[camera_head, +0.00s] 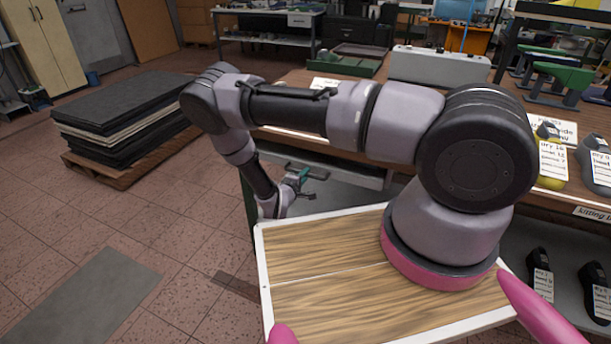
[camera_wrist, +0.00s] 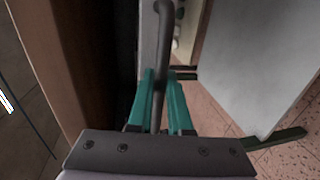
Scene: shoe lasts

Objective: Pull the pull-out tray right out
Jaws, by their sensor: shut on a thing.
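The pull-out tray (camera_head: 345,174) shows in the head view as a shallow grey front just under the wooden bench top. In the wrist view its pale front (camera_wrist: 150,45) is a narrow strip beside a dark gap under the bench edge. Its grey bar handle (camera_wrist: 163,50) runs between my fingers. My gripper (camera_head: 303,178) is at the tray's front, below the bench's near left corner. In the wrist view the green fingers of my gripper (camera_wrist: 160,90) are shut on the handle. The tray's inside is hidden, and how far out it is I cannot tell.
The bench top (camera_head: 305,82) overhangs close to my gripper. A grey lower shelf (camera_head: 340,203) lies beneath. Shoe lasts with labels (camera_head: 552,160) stand to the right. A pallet of dark sheets (camera_head: 125,115) stands at left. The tiled floor between pallet and bench is clear.

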